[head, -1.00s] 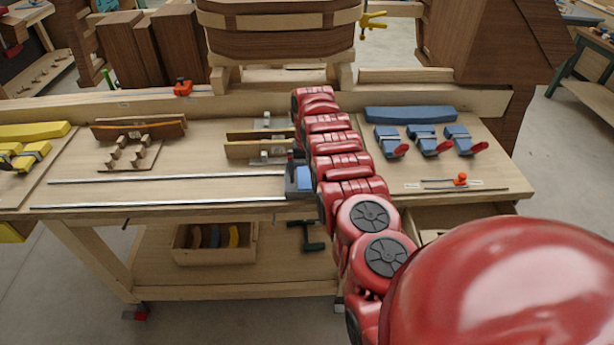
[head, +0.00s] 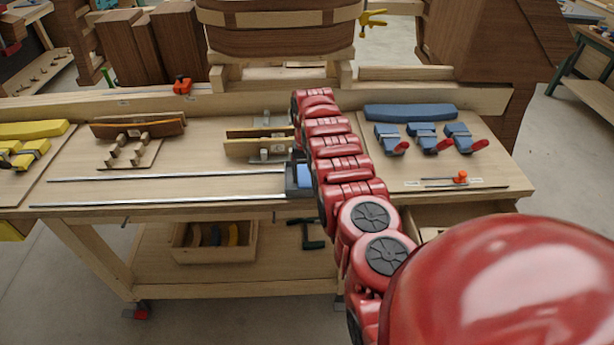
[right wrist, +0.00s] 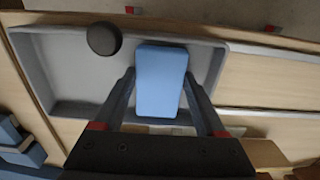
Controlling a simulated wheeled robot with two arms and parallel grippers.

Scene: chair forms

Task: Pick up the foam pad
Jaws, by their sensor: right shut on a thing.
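The foam pad (right wrist: 160,85) is a light blue block with rounded corners, seen in the right wrist view over a grey tray (right wrist: 60,110). My right gripper (right wrist: 159,78) has one finger against each long side of it and is shut on it. I cannot tell whether the pad touches the tray floor. In the head view a small part of the blue pad (head: 304,176) shows at the tray (head: 291,180), left of my red right arm, which hides most of both. My left gripper is in no view.
A dark round knob-like thing (right wrist: 104,39) is by the pad. Two metal rods (head: 165,178) lie left of the tray. Blue clamps (head: 422,138) and a blue curved piece (head: 410,112) lie to the right. Wooden forms (head: 137,128) stand on the bench's left.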

